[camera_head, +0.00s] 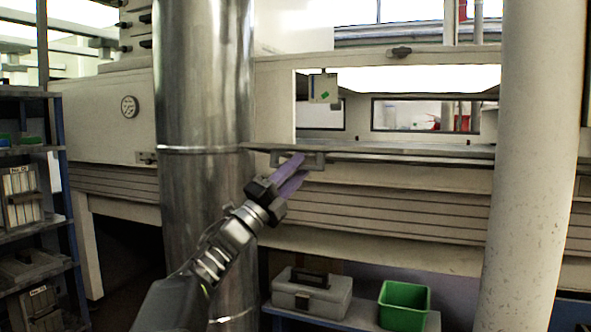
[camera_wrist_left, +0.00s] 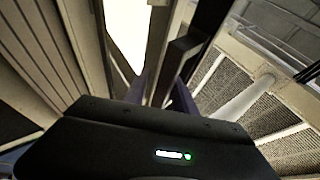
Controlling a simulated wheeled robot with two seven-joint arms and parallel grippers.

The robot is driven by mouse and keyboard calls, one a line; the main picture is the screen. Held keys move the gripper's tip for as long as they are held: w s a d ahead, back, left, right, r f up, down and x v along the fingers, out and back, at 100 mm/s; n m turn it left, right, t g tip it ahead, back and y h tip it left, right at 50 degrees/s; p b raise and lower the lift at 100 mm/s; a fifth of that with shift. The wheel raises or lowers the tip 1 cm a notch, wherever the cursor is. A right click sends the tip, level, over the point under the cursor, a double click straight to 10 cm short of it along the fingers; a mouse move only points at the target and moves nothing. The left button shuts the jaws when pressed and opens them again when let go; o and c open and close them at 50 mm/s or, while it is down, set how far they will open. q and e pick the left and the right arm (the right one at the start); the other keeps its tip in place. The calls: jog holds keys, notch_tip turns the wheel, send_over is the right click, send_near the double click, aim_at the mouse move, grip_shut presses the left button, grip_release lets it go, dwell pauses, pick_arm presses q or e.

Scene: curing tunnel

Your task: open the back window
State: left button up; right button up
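A long curing tunnel (camera_head: 400,230) has an opening in its upper part, with two smaller windows (camera_head: 419,115) showing in the wall behind it. A flat grey panel edge (camera_head: 410,153) runs along the bottom of the opening, with a grey bracket-like handle (camera_head: 316,160) at its left end. My left gripper (camera_head: 294,172) is at this handle, its two purple fingers apart. In the left wrist view the fingers (camera_wrist_left: 161,95) stand apart, with a dark bar (camera_wrist_left: 184,52) running near and partly between them. I cannot tell whether they touch it. My right gripper is out of view.
A shiny metal column (camera_head: 203,80) stands left of my left gripper, and a pale column (camera_head: 530,170) on the right. Below are a grey toolbox (camera_head: 312,296) and a green bin (camera_head: 404,306). Shelves (camera_head: 35,210) fill the left edge.

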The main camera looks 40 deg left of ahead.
pick_arm(q)
jog(key=shift+o, duration=1.3)
jog(key=shift+h, duration=0.3)
jog(key=shift+r, duration=0.1)
jog(key=shift+s, duration=0.25)
jog(key=d+v, duration=0.1)
jog(key=v, duration=0.6)
jog(key=shift+a+f+p, duration=0.35)
jog(key=shift+a, duration=0.15)
